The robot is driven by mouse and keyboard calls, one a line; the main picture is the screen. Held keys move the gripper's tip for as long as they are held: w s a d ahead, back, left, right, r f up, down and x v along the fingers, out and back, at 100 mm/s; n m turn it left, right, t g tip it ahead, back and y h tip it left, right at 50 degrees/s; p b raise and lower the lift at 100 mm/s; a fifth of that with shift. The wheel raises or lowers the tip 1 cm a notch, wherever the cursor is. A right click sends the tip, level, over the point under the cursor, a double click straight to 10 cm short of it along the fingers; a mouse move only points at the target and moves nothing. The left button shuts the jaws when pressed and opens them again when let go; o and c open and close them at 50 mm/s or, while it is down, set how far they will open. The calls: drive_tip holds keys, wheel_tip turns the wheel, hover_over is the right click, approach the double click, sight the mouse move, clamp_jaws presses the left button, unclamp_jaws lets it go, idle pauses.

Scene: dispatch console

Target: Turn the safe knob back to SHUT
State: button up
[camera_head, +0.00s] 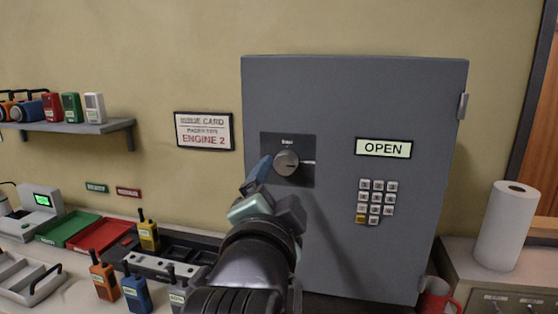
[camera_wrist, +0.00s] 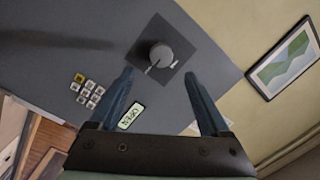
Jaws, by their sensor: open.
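The safe (camera_head: 335,85) is a large grey box with its front closed flat, as far as I can see. Its round grey knob (camera_head: 286,163) sits on a dark square plate (camera_head: 306,142), with a pale pointer mark toward the right. The display (camera_head: 383,148) reads OPEN. My gripper (camera_head: 273,180) is in front of the safe, just below and left of the knob. In the wrist view my gripper (camera_wrist: 158,88) has its two blue fingers wide apart with nothing between them. The knob (camera_wrist: 161,55) lies beyond the fingertips, apart from them.
A keypad (camera_head: 375,200) is below the display. A paper towel roll (camera_head: 506,225) stands on the right counter, and a red mug (camera_head: 437,297) is by the safe's lower right. Radios (camera_head: 134,291) and trays (camera_head: 98,235) crowd the left counter. A shelf (camera_head: 75,126) holds several devices.

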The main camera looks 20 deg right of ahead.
sight(285, 165)
drive_tip(key=p+x, duration=0.1)
drive_tip(key=x, duration=0.6)
drive_tip(key=shift+w+d+r+p, duration=0.1)
drive_tip(key=shift+w+p, duration=0.25)
drive_tip(key=shift+p, duration=0.05)
clamp_jaws()
